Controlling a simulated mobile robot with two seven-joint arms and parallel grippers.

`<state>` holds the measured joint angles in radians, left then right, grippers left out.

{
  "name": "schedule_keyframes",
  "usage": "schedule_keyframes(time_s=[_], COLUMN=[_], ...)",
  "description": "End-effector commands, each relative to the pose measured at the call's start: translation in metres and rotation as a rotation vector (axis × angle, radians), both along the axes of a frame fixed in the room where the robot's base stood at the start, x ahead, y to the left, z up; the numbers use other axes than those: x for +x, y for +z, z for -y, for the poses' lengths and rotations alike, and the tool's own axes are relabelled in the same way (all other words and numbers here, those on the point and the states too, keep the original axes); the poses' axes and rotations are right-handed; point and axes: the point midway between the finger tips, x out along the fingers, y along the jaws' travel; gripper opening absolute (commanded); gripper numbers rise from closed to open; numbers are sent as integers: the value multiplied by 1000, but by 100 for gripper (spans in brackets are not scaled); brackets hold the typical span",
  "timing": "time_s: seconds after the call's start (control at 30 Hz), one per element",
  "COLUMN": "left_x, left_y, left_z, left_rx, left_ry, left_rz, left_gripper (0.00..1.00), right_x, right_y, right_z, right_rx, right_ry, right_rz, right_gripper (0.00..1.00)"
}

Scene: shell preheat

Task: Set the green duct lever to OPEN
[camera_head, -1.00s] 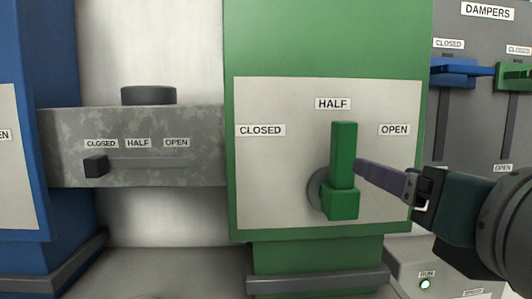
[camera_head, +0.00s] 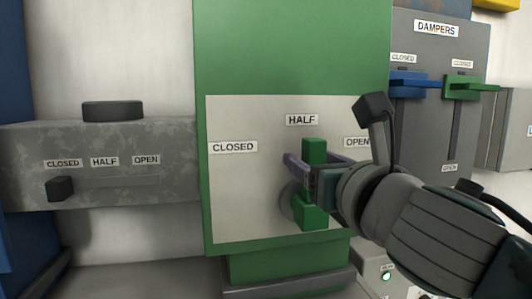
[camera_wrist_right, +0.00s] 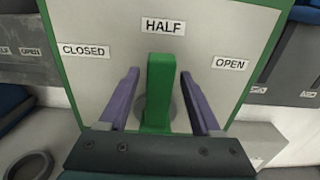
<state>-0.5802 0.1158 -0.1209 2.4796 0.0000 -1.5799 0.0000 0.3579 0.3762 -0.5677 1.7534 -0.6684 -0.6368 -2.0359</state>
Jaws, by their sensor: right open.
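The green duct lever (camera_head: 314,152) stands upright on the pale panel (camera_head: 240,190) of the green duct, pointing at the HALF label (camera_head: 302,120). The CLOSED label (camera_head: 233,147) is to its left and the OPEN label (camera_head: 357,142) to its right. My right gripper (camera_head: 312,164) is open, with one finger on each side of the lever; it partly hides the lever's middle in the head view. In the right wrist view the lever (camera_wrist_right: 158,92) stands between the two purple fingers, with visible gaps on both sides. My left gripper is not in view.
A grey slider box (camera_head: 110,165) with a black knob at CLOSED is on the left. The dampers panel (camera_head: 435,60), with blue (camera_head: 408,84) and green (camera_head: 462,88) handles, is on the right behind my arm. A lit RUN button (camera_head: 386,275) is below.

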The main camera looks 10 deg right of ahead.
Motion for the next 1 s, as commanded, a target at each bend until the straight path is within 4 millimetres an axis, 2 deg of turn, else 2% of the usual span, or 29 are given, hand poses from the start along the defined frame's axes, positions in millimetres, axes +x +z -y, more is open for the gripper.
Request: schedule_keyframes(time_s=[0.37,0.9,1.0], left_x=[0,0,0], left_y=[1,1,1], left_z=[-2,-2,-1], left_rx=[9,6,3], left_ry=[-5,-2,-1], left_rz=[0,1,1], left_gripper=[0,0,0], right_x=[4,4,4], right_y=[0,0,0], right_z=[-1,0,0], right_rx=[1,0,0], right_ry=[1,1,1], right_rz=[0,-1,-1], right_gripper=[65,4,0])
